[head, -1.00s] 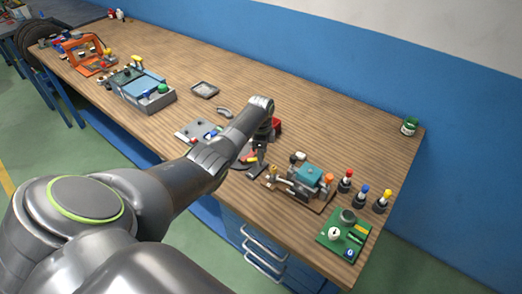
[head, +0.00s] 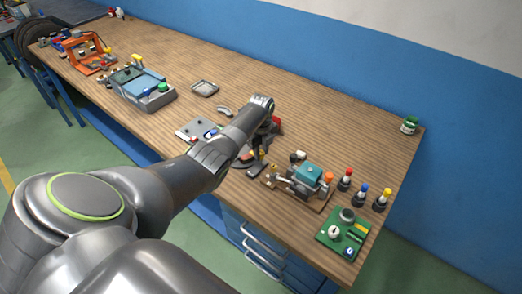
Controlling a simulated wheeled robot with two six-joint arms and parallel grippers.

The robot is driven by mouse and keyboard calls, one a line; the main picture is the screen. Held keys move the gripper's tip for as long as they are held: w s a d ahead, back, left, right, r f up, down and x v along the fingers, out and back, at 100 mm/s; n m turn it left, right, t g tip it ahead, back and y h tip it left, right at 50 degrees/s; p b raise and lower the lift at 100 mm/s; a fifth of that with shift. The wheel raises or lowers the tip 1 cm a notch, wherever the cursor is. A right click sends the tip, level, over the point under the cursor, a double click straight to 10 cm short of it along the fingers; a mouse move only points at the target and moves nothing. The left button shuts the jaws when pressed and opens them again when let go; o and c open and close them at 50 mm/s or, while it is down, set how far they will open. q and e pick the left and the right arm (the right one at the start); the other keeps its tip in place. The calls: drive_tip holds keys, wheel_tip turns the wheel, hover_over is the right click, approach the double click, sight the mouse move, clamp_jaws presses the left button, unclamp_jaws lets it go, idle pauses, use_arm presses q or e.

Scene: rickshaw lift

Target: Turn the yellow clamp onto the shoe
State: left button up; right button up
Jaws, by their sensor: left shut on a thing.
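My left arm reaches in from the left, and its gripper (head: 257,164) points down at a small fixture near the table's front edge. The gripper is shut on the yellow clamp (head: 263,153), of which only a small yellow bit shows beside the dark fingers. A red part shows just behind the wrist. A dark rounded piece lies just left of the fingers; I cannot tell whether it is the shoe. The arm and gripper hide most of the fixture, so contact between clamp and shoe cannot be seen. My right gripper is not in view.
Right of the gripper stands a teal-topped device (head: 308,174) on a brown board. Beyond it are several colour-topped bottles and a green board (head: 343,234).

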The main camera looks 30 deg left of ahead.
sight(261, 151)
use_arm(q)
drive_tip(key=shift+r+m, duration=0.1)
drive_tip(key=shift+m, duration=0.3)
drive_tip(key=o, duration=1)
wheel_tip(261, 151, up, 17)
drive_tip(key=shift+r+b, duration=0.2)
drive_tip(key=shift+b, duration=0.3)
